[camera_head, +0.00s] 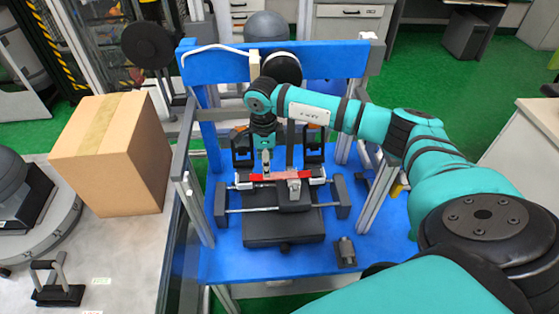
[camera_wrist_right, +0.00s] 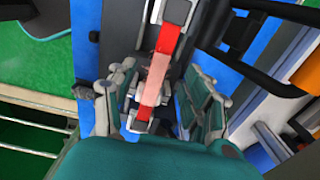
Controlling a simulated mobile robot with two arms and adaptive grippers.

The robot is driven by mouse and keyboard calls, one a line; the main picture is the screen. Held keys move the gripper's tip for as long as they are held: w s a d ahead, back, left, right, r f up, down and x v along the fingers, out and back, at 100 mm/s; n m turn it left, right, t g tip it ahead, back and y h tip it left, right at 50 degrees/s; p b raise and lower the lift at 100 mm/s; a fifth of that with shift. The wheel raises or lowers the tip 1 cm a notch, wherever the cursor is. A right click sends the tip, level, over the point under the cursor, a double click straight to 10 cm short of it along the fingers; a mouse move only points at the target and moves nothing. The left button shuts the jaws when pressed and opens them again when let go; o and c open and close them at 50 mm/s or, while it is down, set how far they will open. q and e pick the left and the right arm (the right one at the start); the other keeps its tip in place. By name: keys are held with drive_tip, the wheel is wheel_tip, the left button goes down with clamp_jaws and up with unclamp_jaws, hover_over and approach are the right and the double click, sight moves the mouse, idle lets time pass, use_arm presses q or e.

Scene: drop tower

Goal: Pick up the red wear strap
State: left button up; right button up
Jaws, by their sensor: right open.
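The red wear strap (camera_head: 281,176) lies flat across the clamp fixture in the middle of the blue drop tower. In the right wrist view the strap (camera_wrist_right: 158,70) runs lengthwise between my fingers, red at its ends and paler pink in the middle. My right gripper (camera_head: 266,168) points down just above the strap's left part. In the right wrist view my right gripper (camera_wrist_right: 152,92) is open, with one finger on each side of the strap and gaps visible. I cannot tell how high the fingertips are above it. My left gripper is not in view.
The black fixture base (camera_head: 283,229) and its rails surround the strap. Grey tower posts (camera_head: 188,180) stand on both sides. A cardboard box (camera_head: 115,155) sits on the left table. A small dark part (camera_head: 346,252) lies on the blue base at the front right.

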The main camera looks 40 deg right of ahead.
sight(280, 176)
wheel_tip(280, 176, down, 4)
drive_tip(key=shift+d+f+p, duration=0.15)
drive_tip(key=shift+f+p, duration=0.1)
drive_tip(key=shift+p, duration=0.4)
drive_tip(key=shift+f, duration=0.2)
drive_tip(key=shift+c, duration=1.9)
drive_tip(key=c, duration=0.4)
clamp_jaws()
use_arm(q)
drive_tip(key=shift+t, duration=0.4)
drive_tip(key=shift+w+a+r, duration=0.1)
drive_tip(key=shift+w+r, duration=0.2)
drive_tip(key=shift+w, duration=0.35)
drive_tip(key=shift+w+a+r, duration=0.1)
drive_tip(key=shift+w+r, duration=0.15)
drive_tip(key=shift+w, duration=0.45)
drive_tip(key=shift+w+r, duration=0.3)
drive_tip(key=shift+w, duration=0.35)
